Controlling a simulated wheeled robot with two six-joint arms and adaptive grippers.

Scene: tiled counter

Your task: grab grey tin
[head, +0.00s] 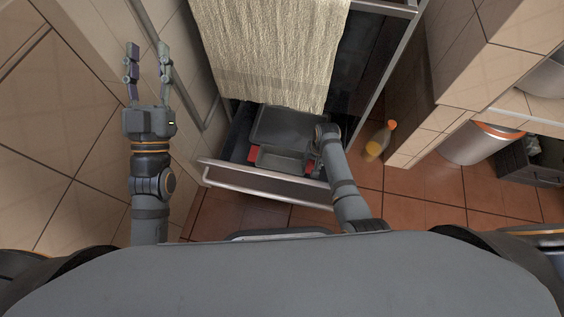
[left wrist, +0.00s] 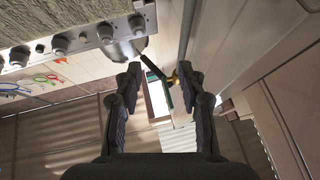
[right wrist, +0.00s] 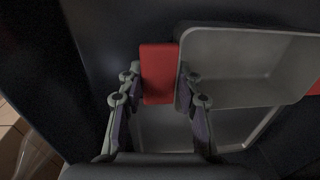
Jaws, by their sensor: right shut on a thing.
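The grey tin (head: 280,160) is a rectangular tin with red end pieces, inside the pulled-out drawer (head: 262,184). In the right wrist view the tin (right wrist: 235,65) shows its hollow inside, and its near red end (right wrist: 158,75) lies between my fingers. My right gripper (head: 316,153) reaches into the drawer at the tin's right end and is shut on that red end. It also shows in the right wrist view (right wrist: 156,97). My left gripper (head: 148,58) is open and empty, left of the drawer and away from it; its spread fingers also show in the left wrist view (left wrist: 163,85).
A darker pan (head: 290,128) lies behind the tin in the drawer. A beige towel (head: 270,50) hangs above the drawer's back. A bottle with an orange cap (head: 381,138) stands on the floor to the right. A metal bin (head: 480,145) stands further right.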

